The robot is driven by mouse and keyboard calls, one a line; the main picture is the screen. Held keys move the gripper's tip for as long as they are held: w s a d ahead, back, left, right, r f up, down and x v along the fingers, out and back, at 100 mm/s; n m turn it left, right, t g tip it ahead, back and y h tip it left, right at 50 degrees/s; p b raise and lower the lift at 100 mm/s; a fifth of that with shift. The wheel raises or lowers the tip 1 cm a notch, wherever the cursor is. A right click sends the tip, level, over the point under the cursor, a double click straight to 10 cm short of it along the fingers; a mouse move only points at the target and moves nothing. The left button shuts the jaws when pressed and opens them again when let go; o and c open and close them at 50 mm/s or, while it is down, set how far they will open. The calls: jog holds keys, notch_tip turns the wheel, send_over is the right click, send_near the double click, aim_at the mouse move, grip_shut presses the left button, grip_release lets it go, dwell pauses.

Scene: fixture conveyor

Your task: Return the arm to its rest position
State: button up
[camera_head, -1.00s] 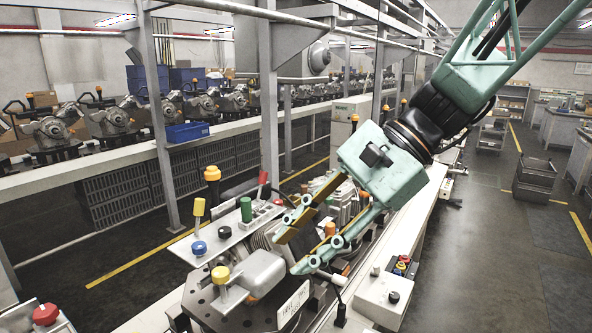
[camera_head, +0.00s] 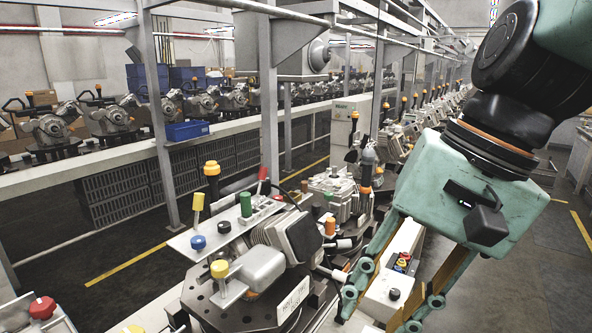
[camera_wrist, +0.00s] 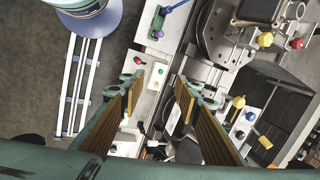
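My gripper (camera_head: 376,312) is pale green with tan finger pads. In the head view it hangs at the lower right, pointing down and to the left, in front of a small white button box (camera_head: 388,290). In the wrist view (camera_wrist: 160,82) its two fingers stand apart with nothing between them. My gripper is open and touches nothing that I can see. The arm is bent above it at the right edge of the head view.
A dark round fixture (camera_head: 232,312) bearing a grey motor-like part (camera_head: 262,268) and coloured knobs stands left of my gripper. A red knob (camera_head: 43,310) shows at lower left. A line of similar machines (camera_head: 52,130) runs behind. Open floor (camera_head: 500,305) lies right.

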jog(key=s+d+f+n+t+h+b, duration=0.1)
jog(key=s+d+n+t+h, duration=0.1)
jog(key=s+d, duration=0.5)
jog(key=shift+s+d+f+n+t+h, duration=0.25)
jog(key=shift+d+n+t+h, duration=0.15)
jog(key=shift+d+n+h, duration=0.95)
